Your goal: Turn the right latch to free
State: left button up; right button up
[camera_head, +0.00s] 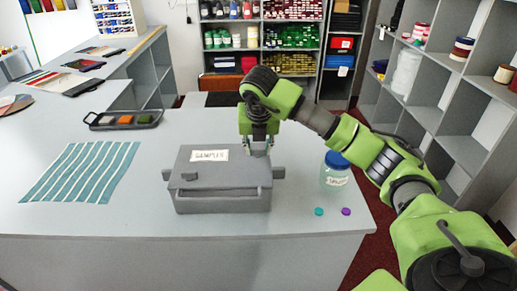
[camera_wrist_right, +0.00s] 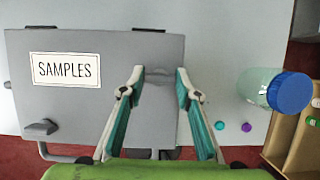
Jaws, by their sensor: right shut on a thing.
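A grey box (camera_head: 220,201) with a SAMPLES label stands on the counter, its lid (camera_wrist_right: 90,95) down. The left latch (camera_head: 189,176) is a small grey knob at the lid's front left; it also shows in the right wrist view (camera_wrist_right: 41,128). My right gripper (camera_head: 258,151) comes down from above onto the right part of the lid. In the right wrist view its two teal-lined fingers (camera_wrist_right: 160,73) are closed on a small grey piece, the right latch (camera_wrist_right: 158,75). The fingers hide much of this latch, so its exact angle is unclear. My left gripper is out of view.
A jar (camera_head: 335,174) with a blue lid stands right of the box. A teal disc (camera_head: 319,211) and a purple disc (camera_head: 346,211) lie near it by the counter edge. A striped teal sheet (camera_head: 80,172) and a black tray (camera_head: 124,120) lie to the left.

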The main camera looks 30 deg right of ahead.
dwell(0.3)
jog(key=o, duration=1.1)
jog(key=shift+r, duration=0.1)
jog(key=v, duration=1.1)
jog(key=shift+s+r, duration=0.15)
jog(key=shift+r, duration=0.2)
jog(key=shift+a, duration=0.2)
